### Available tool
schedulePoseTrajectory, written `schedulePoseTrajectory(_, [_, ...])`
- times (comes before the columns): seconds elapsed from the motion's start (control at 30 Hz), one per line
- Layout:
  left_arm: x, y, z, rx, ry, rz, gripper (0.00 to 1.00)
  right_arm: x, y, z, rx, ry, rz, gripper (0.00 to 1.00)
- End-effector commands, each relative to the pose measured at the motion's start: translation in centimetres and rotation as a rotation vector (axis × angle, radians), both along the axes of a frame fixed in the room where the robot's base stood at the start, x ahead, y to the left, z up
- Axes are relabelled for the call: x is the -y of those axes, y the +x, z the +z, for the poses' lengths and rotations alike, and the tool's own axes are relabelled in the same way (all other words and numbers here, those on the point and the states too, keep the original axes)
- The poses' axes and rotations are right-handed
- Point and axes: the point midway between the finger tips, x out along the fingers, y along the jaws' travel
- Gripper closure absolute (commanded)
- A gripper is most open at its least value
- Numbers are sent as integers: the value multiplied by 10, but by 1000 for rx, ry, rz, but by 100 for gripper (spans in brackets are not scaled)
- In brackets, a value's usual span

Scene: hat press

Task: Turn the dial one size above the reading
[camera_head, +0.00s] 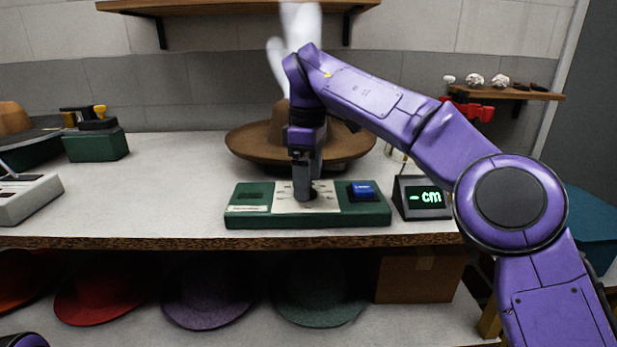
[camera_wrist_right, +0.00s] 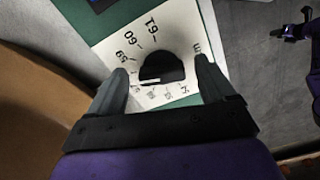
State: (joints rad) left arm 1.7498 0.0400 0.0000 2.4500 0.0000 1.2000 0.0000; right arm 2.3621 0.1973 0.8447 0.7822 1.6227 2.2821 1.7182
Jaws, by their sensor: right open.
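The dial (camera_wrist_right: 162,68) is a dark round knob on a white scale plate (camera_wrist_right: 110,50) printed with 59, 60, 61, an M-like letter and smaller marks. A pale line shows at its lower edge; I cannot tell which mark it points to. The plate sits on a green control box (camera_head: 245,215). The display (camera_head: 425,197) to its right reads "- cm" in green. My right gripper (camera_wrist_right: 161,65) is open, pointing down over the plate, one finger on each side of the dial with visible gaps. In the head view, my right gripper (camera_head: 304,194) hides most of the dial.
A blue button (camera_head: 363,190) is on the box, right of the plate. A brown hat (camera_head: 250,140) stands close behind. A green block (camera_head: 97,145) and a grey device (camera_head: 28,200) are at the left. The tabletop between them and the box is clear.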

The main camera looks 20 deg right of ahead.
Motion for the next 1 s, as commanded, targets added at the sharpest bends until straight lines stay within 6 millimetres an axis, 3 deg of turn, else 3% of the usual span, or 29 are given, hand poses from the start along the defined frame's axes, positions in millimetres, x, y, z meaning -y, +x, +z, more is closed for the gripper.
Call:
schedulePoseTrajectory(0.2, [0,0,39,0,0,0,62,-1,0,60,4,-1,-2,17])
schedulePoseTrajectory(0.4, [0,0,64,0,0,0,62,0,0,95,1,-2,-2,17])
schedulePoseTrajectory(0.9, [0,0,66,0,0,0,62,0,0,99,1,-1,-1,17])
schedulePoseTrajectory(1.0, [0,0,80,0,0,0,62,0,0,114,2,0,-1,17])
